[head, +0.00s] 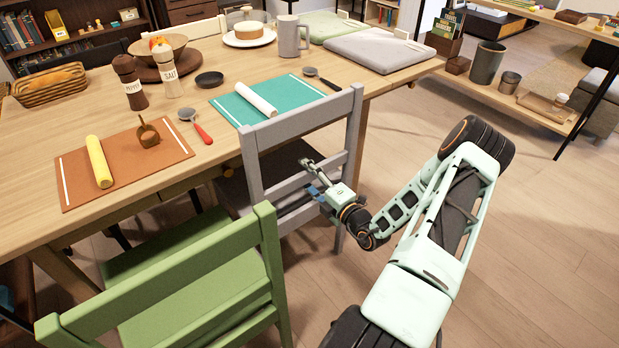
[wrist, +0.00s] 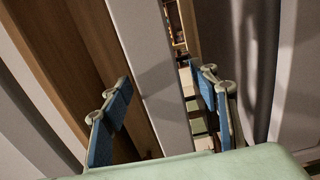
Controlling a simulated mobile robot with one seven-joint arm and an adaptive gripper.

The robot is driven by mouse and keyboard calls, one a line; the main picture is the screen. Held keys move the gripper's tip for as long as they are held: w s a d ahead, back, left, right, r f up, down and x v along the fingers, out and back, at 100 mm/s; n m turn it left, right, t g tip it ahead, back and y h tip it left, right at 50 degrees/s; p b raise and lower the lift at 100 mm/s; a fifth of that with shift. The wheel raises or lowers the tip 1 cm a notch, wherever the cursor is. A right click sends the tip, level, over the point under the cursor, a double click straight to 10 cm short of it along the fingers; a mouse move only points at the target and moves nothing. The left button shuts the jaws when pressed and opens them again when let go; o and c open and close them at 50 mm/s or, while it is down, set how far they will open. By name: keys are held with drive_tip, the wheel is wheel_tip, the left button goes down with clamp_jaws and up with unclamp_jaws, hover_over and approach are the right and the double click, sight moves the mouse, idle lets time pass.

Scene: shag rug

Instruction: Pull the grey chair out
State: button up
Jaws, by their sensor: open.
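The grey chair (head: 302,122) stands at the near side of the wooden table (head: 222,62), its slatted back toward me and its seat partly under the tabletop. My gripper (head: 316,176) is at the chair's back, by the lower slats. In the wrist view my gripper (wrist: 162,108) is open, with blue-padded fingers apart. A grey slat of the chair (wrist: 150,65) runs between and beyond the fingers. I cannot tell whether either finger touches it.
A green chair (head: 190,270) stands close on the left of the grey chair. A shelf unit (head: 510,100) with pots is at the right. The wood floor (head: 540,240) at the right is clear. A grey mug (head: 289,36), shakers and mats are on the table.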

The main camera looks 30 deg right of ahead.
clamp_jaws()
idle(0.4)
